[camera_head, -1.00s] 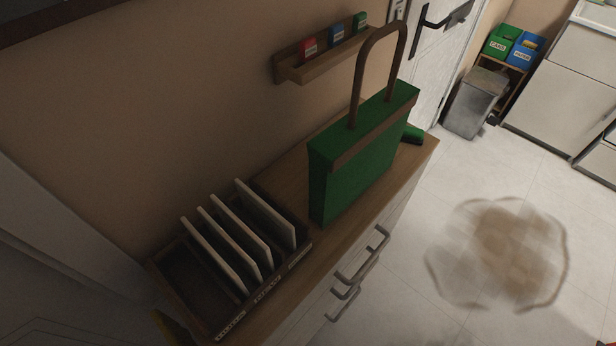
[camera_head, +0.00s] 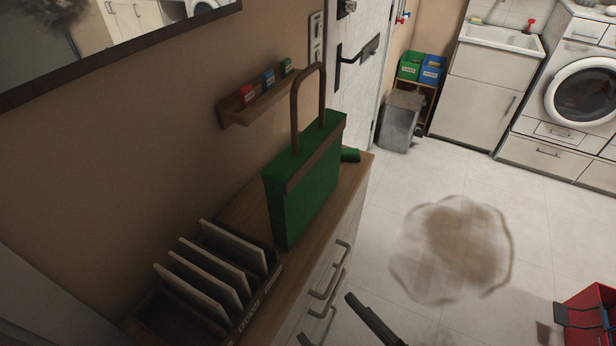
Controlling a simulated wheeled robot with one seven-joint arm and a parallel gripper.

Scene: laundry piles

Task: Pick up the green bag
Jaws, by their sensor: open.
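The green bag (camera_head: 305,190) stands upright on the wooden top of a dresser (camera_head: 350,185). It is boxy, with a brown band near its top and a tall brown arched handle (camera_head: 296,100) rising above it. A dark slender end of my gripper (camera_head: 374,319) enters at the bottom edge, in front of the drawers. It is low and to the right of the bag, clearly apart from it and open. Most of my gripper is out of view.
A rack with several upright pale panels (camera_head: 215,265) stands left of the bag. A small green object (camera_head: 350,155) lies behind it. A wall shelf (camera_head: 262,105) hangs close behind the handle. Drawer handles (camera_head: 330,282) stick out. The floor holds a brown stain (camera_head: 455,245) and a red container (camera_head: 590,300).

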